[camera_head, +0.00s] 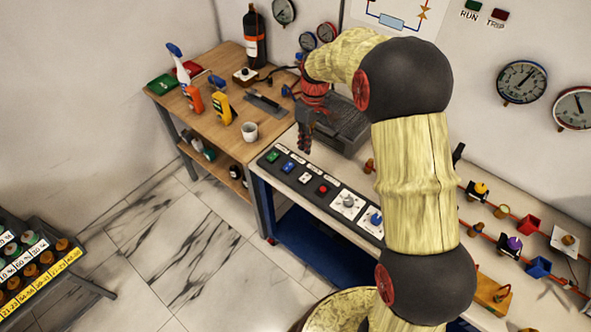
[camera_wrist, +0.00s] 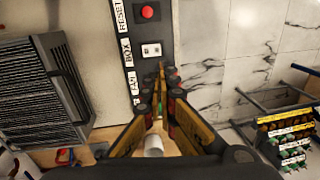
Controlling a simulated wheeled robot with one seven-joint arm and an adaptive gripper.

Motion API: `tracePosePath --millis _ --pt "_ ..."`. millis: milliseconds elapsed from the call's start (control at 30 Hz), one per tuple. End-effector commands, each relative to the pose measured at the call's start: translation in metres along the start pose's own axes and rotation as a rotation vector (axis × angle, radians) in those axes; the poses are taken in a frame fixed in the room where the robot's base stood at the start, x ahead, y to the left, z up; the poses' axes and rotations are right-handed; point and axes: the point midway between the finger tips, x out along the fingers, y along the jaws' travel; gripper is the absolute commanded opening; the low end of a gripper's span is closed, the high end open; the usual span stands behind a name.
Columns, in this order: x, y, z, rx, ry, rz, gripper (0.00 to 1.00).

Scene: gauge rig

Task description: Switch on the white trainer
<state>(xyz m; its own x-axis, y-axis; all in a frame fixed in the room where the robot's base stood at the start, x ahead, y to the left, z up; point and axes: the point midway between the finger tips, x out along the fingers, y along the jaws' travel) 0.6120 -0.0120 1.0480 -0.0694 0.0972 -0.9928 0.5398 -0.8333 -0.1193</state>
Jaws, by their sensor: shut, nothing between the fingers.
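A black control panel (camera_head: 327,197) runs along the front edge of the bench. It carries a green switch (camera_head: 272,156), a blue switch (camera_head: 288,166), a white switch (camera_head: 305,178) and a red button (camera_head: 323,189). The white switch shows in the wrist view (camera_wrist: 151,50), just past my fingertips, beside a label reading BOX. My gripper (camera_head: 304,150) is shut and empty, pointing down near the panel's left part; its tips also show in the wrist view (camera_wrist: 160,72). They partly hide the panel there. I cannot tell whether the tips touch it. No label reading "trainer" is legible.
A grey ribbed block (camera_head: 345,125) stands behind the panel. The wooden table (camera_head: 225,60) on the left holds bottles, a yellow meter (camera_head: 250,131) and a white cup (camera_head: 250,131). My arm hides part of the bench. Marble floor (camera_head: 215,255) is clear in front.

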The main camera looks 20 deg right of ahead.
Motion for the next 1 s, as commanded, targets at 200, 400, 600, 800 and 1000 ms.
tracePosePath --millis 200,400,600,800,1000 --pt "0.000 -0.001 0.001 -0.050 -0.003 -0.003 0.00" --pt "0.000 -0.001 0.001 -0.054 -0.003 -0.002 0.00" --pt "0.004 -0.001 0.002 -0.053 -0.004 -0.003 0.00" --pt "0.030 -0.002 0.002 -0.053 -0.006 -0.005 0.00" --pt "0.070 -0.002 0.002 -0.054 -0.006 -0.004 0.00"
